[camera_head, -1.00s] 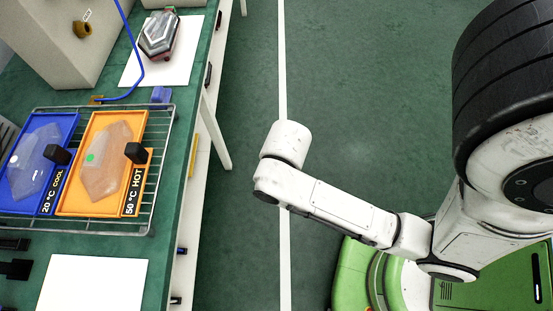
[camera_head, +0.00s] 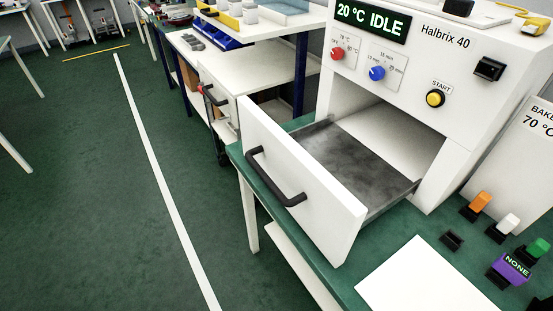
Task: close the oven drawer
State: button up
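The white oven (camera_head: 415,60), marked Halbrix 40, stands on a green-topped bench at the right. Its display reads 20 °C IDLE. Its drawer (camera_head: 300,185) is pulled far out toward the aisle, with a black bar handle (camera_head: 272,180) on the white front panel. The grey drawer floor (camera_head: 362,160) looks empty. My gripper and arm are not in view now.
A white sheet (camera_head: 410,280) lies on the bench in front of the oven. Orange, white, green and purple small pieces (camera_head: 512,268) stand to its right. A white cabinet and bench (camera_head: 255,75) stand beyond the drawer. The green floor with its white line (camera_head: 165,190) is clear at left.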

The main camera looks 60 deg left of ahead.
aim_at(333, 185)
jog(key=u, duration=1.5)
